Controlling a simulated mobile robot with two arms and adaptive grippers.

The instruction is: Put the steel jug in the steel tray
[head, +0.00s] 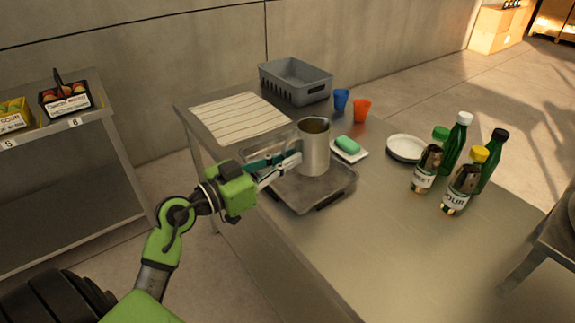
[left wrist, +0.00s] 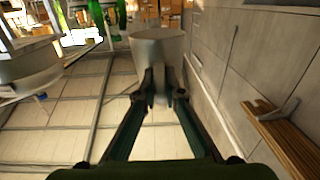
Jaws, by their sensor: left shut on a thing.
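The steel jug (head: 314,150) is upright in the head view, over the steel tray (head: 322,191) on the metal table. I cannot tell whether its base touches the tray. My left gripper (head: 291,163) comes in from the left and is shut on the jug's handle side. In the left wrist view the jug (left wrist: 158,48) stands just beyond the fingertips (left wrist: 160,88), with its handle between them. The jug and the gripper hide part of the tray. My right gripper is not in view.
Right of the tray are a green soap on a white dish (head: 348,147), a white plate (head: 406,148) and several bottles and jars (head: 460,160). Behind are a striped cloth (head: 240,117), a grey basket (head: 295,82), a blue cup (head: 341,100) and an orange cup (head: 361,110). The table's near right is clear.

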